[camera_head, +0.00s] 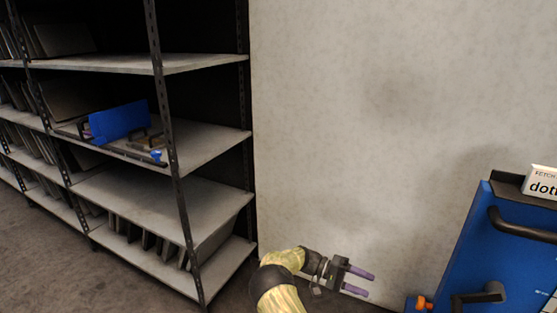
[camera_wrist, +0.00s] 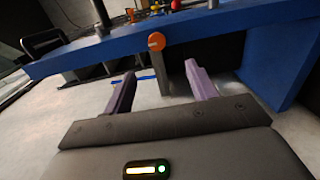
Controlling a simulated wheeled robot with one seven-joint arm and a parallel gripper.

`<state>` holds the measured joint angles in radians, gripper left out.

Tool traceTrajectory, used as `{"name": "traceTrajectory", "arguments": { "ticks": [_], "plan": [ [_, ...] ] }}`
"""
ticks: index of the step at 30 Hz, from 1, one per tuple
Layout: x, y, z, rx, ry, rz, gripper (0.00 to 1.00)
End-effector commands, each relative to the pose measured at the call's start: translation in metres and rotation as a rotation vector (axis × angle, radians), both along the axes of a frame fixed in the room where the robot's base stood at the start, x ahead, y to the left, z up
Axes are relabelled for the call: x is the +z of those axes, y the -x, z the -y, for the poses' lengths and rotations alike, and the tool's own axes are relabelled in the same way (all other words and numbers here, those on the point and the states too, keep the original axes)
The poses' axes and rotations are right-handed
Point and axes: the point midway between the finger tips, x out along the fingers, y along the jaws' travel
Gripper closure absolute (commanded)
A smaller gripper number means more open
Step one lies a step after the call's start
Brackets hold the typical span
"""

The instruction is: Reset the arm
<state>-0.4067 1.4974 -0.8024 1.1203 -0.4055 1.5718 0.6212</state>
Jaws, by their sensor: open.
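My gripper (camera_head: 358,282) shows at the bottom centre of the head view, at the end of my yellow-patterned arm. Its two purple fingers are apart, point right, and hold nothing. In the wrist view the fingers of my gripper (camera_wrist: 160,88) are spread with a gap between them. Beyond them is the edge of a blue structure (camera_wrist: 215,42) with an orange knob (camera_wrist: 156,41). In the head view the gripper is left of a blue panel (camera_head: 490,245), apart from it.
A dark-framed shelf rack (camera_head: 160,190) stands at left, with a blue item (camera_head: 119,121) on a middle shelf. The blue panel at right carries black handles, an orange part (camera_head: 421,302) and a sign (camera_head: 542,183) reading "FETCH" and "dot". A bare pale wall (camera_head: 350,120) lies behind.

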Motion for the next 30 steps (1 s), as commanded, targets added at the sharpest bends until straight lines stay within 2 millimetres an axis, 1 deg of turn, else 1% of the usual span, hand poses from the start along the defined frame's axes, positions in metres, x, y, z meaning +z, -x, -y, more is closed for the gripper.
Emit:
{"name": "traceTrajectory", "arguments": {
  "ticks": [1, 6, 10, 13, 17, 20, 26, 30],
  "plan": [
    [0.004, 0.004, 0.005, -0.017, -0.047, 0.008, 0.42],
    [0.011, 0.024, 0.016, -0.059, -0.264, 0.040, 0.42],
    [0.015, 0.041, 0.017, -0.072, -0.443, 0.077, 0.42],
    [0.018, 0.054, 0.012, -0.067, -0.577, 0.110, 0.42],
    [0.024, 0.069, 0.000, -0.046, -0.739, 0.163, 0.42],
    [0.030, 0.081, -0.012, -0.018, -0.856, 0.205, 0.42],
    [0.048, 0.104, -0.042, 0.069, -1.063, 0.298, 0.42],
    [0.064, 0.121, -0.066, 0.150, -1.184, 0.367, 0.42]
  ]
}}
